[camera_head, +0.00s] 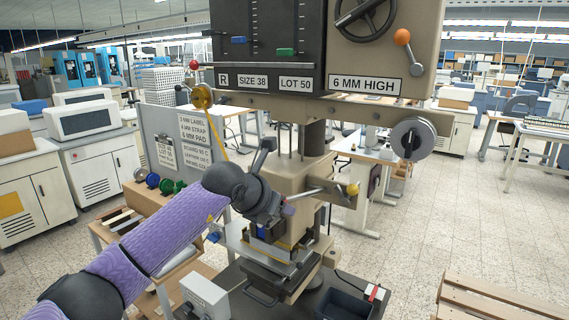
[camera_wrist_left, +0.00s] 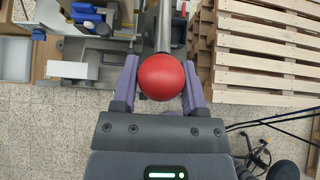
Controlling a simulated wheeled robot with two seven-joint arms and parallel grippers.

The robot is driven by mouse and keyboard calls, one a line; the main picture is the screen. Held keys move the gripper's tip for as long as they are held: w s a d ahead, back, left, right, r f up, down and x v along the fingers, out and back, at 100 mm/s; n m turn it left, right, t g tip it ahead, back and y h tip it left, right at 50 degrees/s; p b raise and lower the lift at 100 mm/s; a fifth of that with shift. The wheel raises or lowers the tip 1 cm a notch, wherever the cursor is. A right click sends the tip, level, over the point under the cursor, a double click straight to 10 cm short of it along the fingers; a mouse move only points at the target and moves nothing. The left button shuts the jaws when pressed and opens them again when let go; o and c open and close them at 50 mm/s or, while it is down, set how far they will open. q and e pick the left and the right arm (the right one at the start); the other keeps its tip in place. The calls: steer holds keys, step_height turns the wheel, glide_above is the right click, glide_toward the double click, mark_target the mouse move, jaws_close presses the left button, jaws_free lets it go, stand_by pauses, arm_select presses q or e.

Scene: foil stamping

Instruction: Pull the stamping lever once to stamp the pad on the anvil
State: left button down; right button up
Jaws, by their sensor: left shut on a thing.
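The stamping press (camera_head: 290,175) stands in the middle of the head view. In the left wrist view a red ball knob (camera_wrist_left: 160,77) sits on the end of a grey lever shaft (camera_wrist_left: 164,28). My left gripper (camera_wrist_left: 160,92) is shut on this knob, with a purple finger on each side. In the head view my left gripper (camera_head: 287,209) is in front of the press, above the anvil area (camera_head: 285,268), and the red knob is hidden there. I cannot make out the pad on the anvil. My right gripper is in neither view.
Other knobs on the press are orange (camera_head: 402,37) and yellow (camera_head: 353,189). A white box (camera_head: 205,297) and a dark bin (camera_head: 345,304) stand at the front of the bench. Wooden pallets (camera_head: 500,298) are at the lower right, with open floor behind them.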

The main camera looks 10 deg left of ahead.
arm_select(q)
steer(key=r+p, duration=0.1)
steer(key=r, duration=0.1)
steer(key=w+r+p, duration=0.1)
steer(key=r, duration=0.1)
steer(key=shift+w+d+r+p, duration=0.15)
steer(key=shift+d+r+p, duration=0.05)
steer(key=shift+r+p, duration=0.15)
steer(key=r+p, duration=0.1)
steer(key=w+r+p, duration=0.1)
steer(key=r+p, duration=0.1)
steer(key=shift+w+d+r, duration=0.15)
steer(key=shift+w+d, duration=0.15)
steer(key=shift+w, duration=0.05)
steer(key=shift+c, duration=2.4)
jaws_free()
steer(key=o, duration=0.4)
steer(key=shift+s+a+b, duration=0.1)
steer(key=shift+s+b, duration=0.15)
steer(key=shift+b, duration=0.05)
steer(key=b+v, duration=0.3)
steer(key=v, duration=0.6)
steer(key=shift+s+a, duration=0.1)
